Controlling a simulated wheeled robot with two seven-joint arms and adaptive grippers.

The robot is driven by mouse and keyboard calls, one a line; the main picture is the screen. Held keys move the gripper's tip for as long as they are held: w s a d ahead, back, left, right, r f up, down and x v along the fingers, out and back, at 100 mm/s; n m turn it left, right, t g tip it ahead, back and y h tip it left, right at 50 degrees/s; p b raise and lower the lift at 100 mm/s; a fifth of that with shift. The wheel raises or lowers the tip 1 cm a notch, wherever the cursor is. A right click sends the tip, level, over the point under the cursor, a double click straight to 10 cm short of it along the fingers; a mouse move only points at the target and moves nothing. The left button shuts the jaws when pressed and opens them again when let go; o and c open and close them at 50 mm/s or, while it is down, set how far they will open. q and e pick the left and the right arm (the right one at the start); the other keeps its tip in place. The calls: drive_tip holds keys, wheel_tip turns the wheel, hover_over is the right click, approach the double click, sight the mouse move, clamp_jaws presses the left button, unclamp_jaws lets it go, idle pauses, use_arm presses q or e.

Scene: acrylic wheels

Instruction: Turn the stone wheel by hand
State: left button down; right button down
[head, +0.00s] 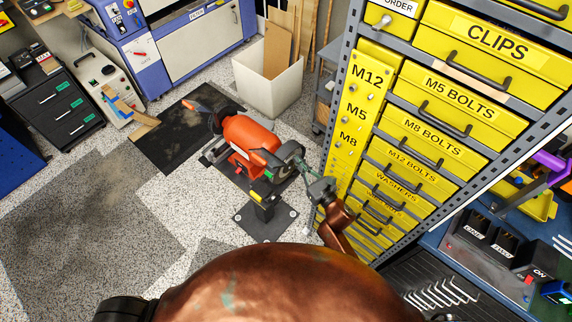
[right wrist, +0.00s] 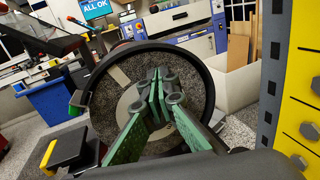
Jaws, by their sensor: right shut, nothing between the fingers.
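An orange bench grinder (head: 248,135) stands on a dark pedestal in the middle of the head view. The stone wheel (head: 288,158) is at its right end, partly hidden by its housing and my gripper. In the right wrist view a grey round face (right wrist: 110,105) inside a dark ring fills the middle; it appears to be the wheel's side. My right gripper (head: 305,171) is at the wheel's right side, its green fingers pointing at it. The fingers (right wrist: 162,78) are shut and empty in front of that face; I cannot tell whether they touch it. My left gripper is out of view.
A yellow drawer cabinet (head: 430,130) stands close to the right of my right arm. A white bin (head: 268,85) with boards stands behind the grinder. A dark mat (head: 180,130) lies behind it to the left. The speckled floor at left is clear.

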sight(286, 160)
drive_tip(key=shift+w+a+b, duration=0.35)
drive_tip(key=shift+a, duration=0.2)
idle(0.8)
drive_tip(key=shift+s, duration=0.1)
drive_tip(key=shift+s+a+r, duration=0.2)
drive_tip(key=shift+s+a, duration=0.25)
drive_tip(key=shift+s, duration=0.05)
drive_tip(key=shift+s, duration=0.15)
idle(0.3)
drive_tip(key=shift+s+a, duration=0.45)
drive_tip(key=shift+s, duration=0.05)
drive_tip(key=shift+s, duration=0.1)
drive_tip(key=shift+s+a+f+b, duration=0.2)
drive_tip(key=shift+s+a+b, duration=0.2)
drive_tip(key=shift+s, duration=0.1)
drive_tip(key=shift+d, duration=0.1)
idle(0.4)
